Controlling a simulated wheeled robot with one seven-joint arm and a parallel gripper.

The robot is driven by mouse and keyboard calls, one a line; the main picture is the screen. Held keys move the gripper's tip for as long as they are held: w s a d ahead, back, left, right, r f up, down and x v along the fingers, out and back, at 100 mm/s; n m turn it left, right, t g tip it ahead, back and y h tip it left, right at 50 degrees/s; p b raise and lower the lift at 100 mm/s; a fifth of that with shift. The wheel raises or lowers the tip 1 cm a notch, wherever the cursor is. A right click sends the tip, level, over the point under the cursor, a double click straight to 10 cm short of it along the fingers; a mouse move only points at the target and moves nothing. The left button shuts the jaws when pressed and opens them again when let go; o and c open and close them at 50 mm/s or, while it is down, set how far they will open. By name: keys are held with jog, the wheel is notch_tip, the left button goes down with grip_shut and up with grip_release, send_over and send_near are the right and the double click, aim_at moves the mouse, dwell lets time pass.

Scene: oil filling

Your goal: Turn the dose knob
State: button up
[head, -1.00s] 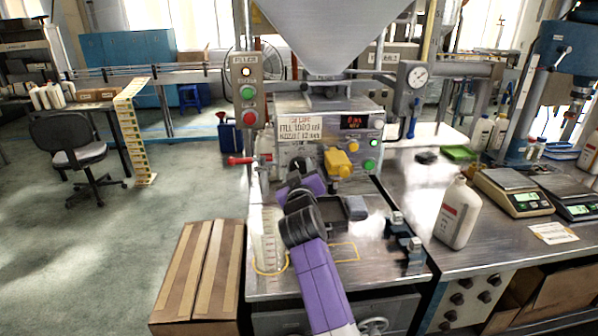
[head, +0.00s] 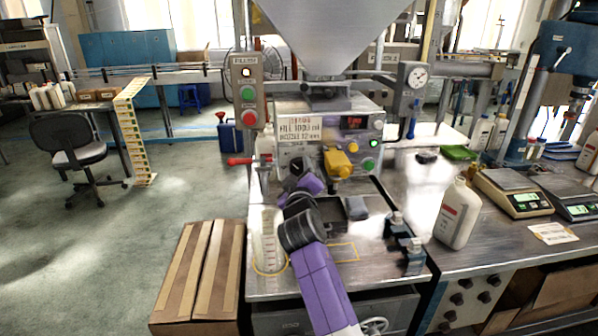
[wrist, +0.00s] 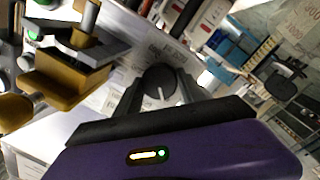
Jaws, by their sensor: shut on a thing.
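The dose knob (wrist: 160,80) is a round black knob with a white pointer line, on the pale front panel of the filling machine. In the wrist view my gripper (wrist: 159,92) has one dark finger on each side of the knob and is shut on it. The pointer line points down in that view. In the head view the knob (head: 298,166) is small, left of the yellow nozzle, and my gripper (head: 303,178) reaches it from below; the fingertips are hard to make out there.
The yellow nozzle (head: 340,162) juts out close to the right of my gripper; it also shows in the wrist view (wrist: 65,85). A clear measuring container (head: 268,240) stands beside my arm. A white bottle (head: 457,213) stands on the right table. Clamps (head: 405,245) sit at the table's right edge.

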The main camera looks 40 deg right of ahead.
jog(key=shift+f, duration=0.2)
jog(key=o, duration=1.4)
jog(key=shift+r, duration=0.1)
jog(key=shift+c, duration=0.2)
jog(key=b+v, duration=0.1)
jog(key=v, duration=0.6)
jog(key=shift+s+a, duration=0.25)
jog(key=shift+s, duration=0.1)
